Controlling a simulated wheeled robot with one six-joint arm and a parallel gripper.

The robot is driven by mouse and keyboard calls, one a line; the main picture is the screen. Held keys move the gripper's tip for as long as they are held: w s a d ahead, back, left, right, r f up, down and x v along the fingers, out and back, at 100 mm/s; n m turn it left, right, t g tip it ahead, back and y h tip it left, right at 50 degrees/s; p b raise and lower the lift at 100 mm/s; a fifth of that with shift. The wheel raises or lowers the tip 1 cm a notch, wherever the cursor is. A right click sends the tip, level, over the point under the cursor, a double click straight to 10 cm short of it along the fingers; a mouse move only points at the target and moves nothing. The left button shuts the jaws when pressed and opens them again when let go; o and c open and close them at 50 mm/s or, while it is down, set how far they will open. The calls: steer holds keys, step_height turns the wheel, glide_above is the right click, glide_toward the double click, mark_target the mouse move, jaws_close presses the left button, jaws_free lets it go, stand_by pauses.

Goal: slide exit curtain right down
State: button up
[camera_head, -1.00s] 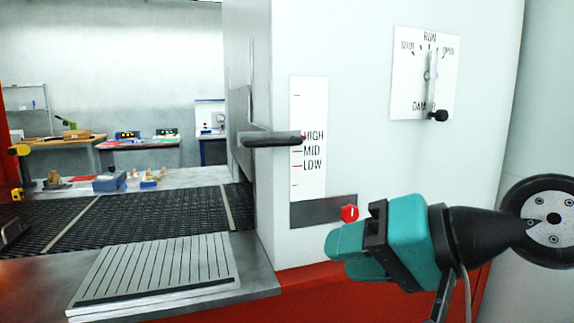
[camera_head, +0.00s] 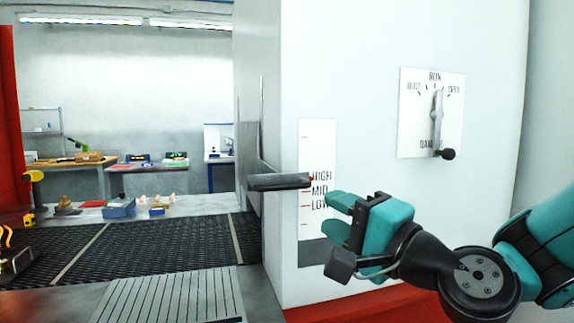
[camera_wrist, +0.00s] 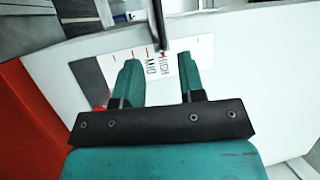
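The curtain's dark bar handle (camera_head: 280,181) sticks out in front of the white panel. My gripper (camera_head: 333,214) is open and empty, to the right of and slightly below the handle. In the wrist view, my gripper (camera_wrist: 160,72) shows its two teal fingers spread. There the handle (camera_wrist: 157,25) lies ahead, beyond the fingertips, lined up with the gap between them. No contact shows. The lower part of the scale is partly hidden by my gripper.
A damper dial with a black-knobbed lever (camera_head: 438,125) is on the panel at upper right. The dark mesh belt (camera_head: 150,250) runs at left, with a ribbed metal plate (camera_head: 170,298) in front. The space between my gripper and the handle looks clear.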

mark_target(289, 189)
steer(key=p+x, duration=0.6)
steer(key=x, duration=0.4)
steer(key=shift+w+a+r, duration=0.1)
steer(key=shift+a+r, duration=0.05)
steer(key=shift+w+a+p, duration=0.35)
steer(key=shift+w+p, duration=0.15)
jaws_close()
